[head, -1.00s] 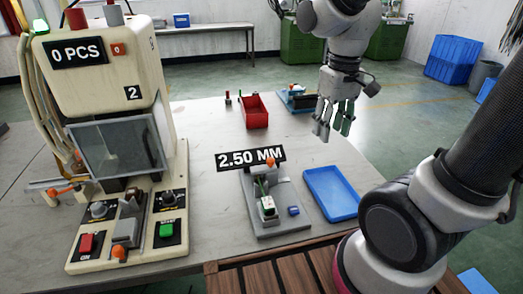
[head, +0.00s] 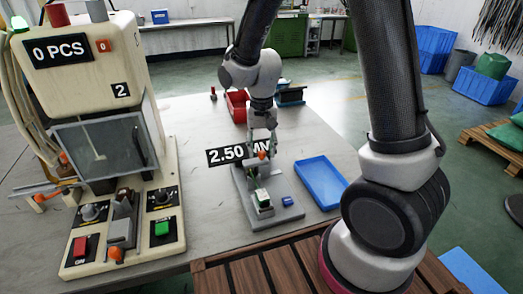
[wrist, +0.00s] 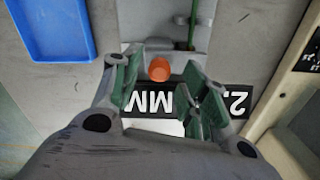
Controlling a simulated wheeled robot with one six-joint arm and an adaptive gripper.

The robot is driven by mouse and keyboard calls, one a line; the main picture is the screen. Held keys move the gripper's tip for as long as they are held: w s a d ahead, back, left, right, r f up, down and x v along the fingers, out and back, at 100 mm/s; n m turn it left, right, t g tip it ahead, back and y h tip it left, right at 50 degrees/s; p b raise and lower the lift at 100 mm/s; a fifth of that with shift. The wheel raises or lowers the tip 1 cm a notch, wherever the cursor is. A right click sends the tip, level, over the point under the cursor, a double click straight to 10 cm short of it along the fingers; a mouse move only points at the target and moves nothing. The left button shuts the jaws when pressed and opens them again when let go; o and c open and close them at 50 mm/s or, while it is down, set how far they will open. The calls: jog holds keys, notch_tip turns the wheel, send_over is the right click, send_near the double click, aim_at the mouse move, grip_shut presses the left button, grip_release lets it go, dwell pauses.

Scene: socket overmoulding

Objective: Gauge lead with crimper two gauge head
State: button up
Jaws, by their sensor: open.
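The gauge (head: 287,216) stands on the table with a grey base, an orange knob (head: 262,154) on top and a black "2.50 MM" display (head: 222,155). A white and green piece (head: 262,200) sits at its front. My gripper (head: 261,145) is open above the gauge, its fingers around the knob's position. In the wrist view, the open green-padded fingers (wrist: 160,95) have the orange knob (wrist: 159,69) between them, with gaps on both sides; contact is not visible. A thin green strand (wrist: 190,28) lies on the gauge; I cannot tell if it is the lead.
Crimper two (head: 95,85), a cream machine showing "0 PCS", stands at the left. An empty blue tray (head: 320,183) lies right of the gauge. A red bin (head: 237,105) is behind. Bare table (head: 195,205) lies between crimper and gauge.

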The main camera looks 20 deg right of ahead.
jog(key=shift+f, duration=0.75)
grip_shut()
jog(key=shift+d, duration=2.3)
grip_release()
jog(key=shift+d, duration=0.15)
